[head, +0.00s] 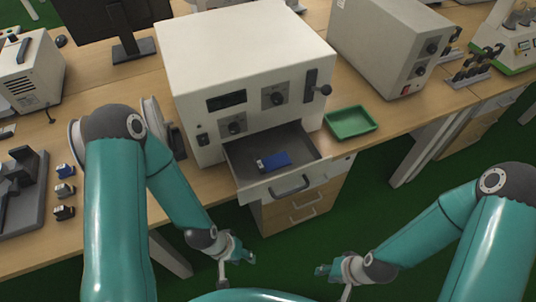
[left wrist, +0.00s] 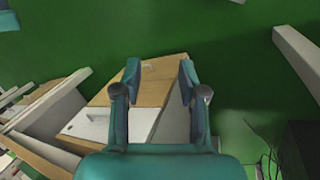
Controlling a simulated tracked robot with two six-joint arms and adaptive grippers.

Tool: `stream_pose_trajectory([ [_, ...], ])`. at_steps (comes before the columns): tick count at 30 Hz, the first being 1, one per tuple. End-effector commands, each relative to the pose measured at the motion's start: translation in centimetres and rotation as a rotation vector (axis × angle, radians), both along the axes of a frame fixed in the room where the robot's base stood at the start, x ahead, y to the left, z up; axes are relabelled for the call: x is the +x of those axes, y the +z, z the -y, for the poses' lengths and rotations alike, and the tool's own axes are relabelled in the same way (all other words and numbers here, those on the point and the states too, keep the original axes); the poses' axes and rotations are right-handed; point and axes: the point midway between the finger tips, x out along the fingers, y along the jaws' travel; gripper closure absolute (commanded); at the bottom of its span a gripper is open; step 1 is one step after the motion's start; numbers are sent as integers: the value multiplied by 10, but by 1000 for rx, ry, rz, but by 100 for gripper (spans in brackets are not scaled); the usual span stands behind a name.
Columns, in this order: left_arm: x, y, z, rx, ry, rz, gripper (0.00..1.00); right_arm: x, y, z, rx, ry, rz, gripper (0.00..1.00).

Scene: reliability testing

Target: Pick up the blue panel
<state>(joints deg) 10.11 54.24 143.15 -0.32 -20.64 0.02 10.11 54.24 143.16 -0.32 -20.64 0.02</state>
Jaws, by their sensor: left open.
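The blue panel (head: 274,161) is a small blue block with a pale end. It lies in the pulled-out grey drawer (head: 243,160) of a large white machine (head: 245,60). My left gripper (head: 235,267) is in front of the drawer and lower in the picture, apart from the panel. In the left wrist view its two fingers (left wrist: 160,78) are spread with nothing between them, and the panel cannot be made out there. My right gripper (head: 334,281) is to the right of the left one, also away from the drawer; its fingers look spread and empty.
A green tray (head: 351,122) sits on the bench right of the machine. Drawers with handles (head: 305,198) are below the bench. A second white box instrument (head: 390,45) stands at the right. Small blocks (head: 65,190) are at the left. Green floor is free in front.

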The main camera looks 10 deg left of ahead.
Motion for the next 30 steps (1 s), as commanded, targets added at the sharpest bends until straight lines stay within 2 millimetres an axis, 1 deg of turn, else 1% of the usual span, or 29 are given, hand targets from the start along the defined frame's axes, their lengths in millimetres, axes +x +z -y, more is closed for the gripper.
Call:
stream_pose_trajectory([
  [7,-1,0,0,0,0,-1,58,0,0,0,0,0,-1,64],
  [8,0,0,0,0,0,-1,53,0,0,0,0,0,-1,64],
  [12,-2,1,0,-4,33,-21,52,0,0,0,0,0,-1,64],
  [14,-10,1,5,-11,67,-73,52,0,0,0,0,0,-1,64],
  [18,-43,5,11,-26,162,-298,52,0,0,0,0,0,-1,64],
  [20,-52,9,9,-13,208,-408,52,0,0,0,0,0,-1,64],
  [22,-52,23,4,13,268,-522,52,0,0,0,0,0,0,64],
  [23,-48,30,0,36,290,-561,52,0,-1,0,0,0,0,64],
  [25,-35,53,-10,112,339,-627,52,0,-2,0,0,0,0,64],
  [26,-27,65,-16,150,359,-644,52,0,-3,0,0,0,0,64],
  [27,-17,82,-22,199,382,-653,52,0,-4,0,0,0,0,64],
  [29,-1,108,-30,270,412,-647,52,0,-5,0,0,0,0,64],
  [30,9,127,-35,311,431,-633,52,0,-6,0,0,0,0,64],
])
